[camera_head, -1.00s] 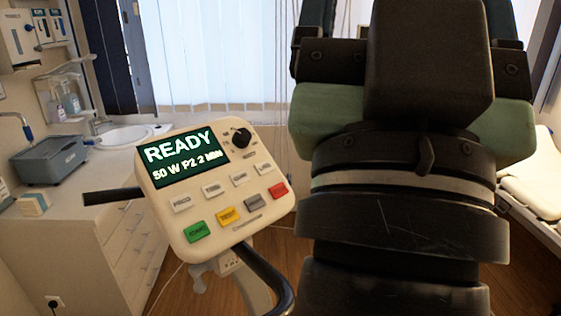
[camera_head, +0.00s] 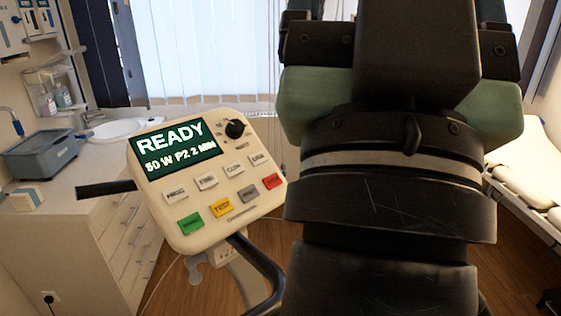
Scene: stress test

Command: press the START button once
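A cream control panel (camera_head: 215,236) on a stand is left of centre, tilted toward me. Its screen (camera_head: 178,150) reads READY and 50 W P2 2 MIN. The green button (camera_head: 191,223) is at its lower left; its label is too small to read surely. Beside it in a row are a yellow TEST button (camera_head: 222,207), a grey button (camera_head: 248,193) and a red button (camera_head: 272,181). My arm's dark end fills the right half, seen from behind, to the right of the panel. My gripper's fingertips are hidden, and I see no contact with the panel.
A black knob (camera_head: 235,129) and a row of white keys are on the panel. A dark handle (camera_head: 106,189) juts left, and a curved dark bar (camera_head: 262,270) runs below. A counter with a sink (camera_head: 122,130) stands left, a couch (camera_head: 530,165) right.

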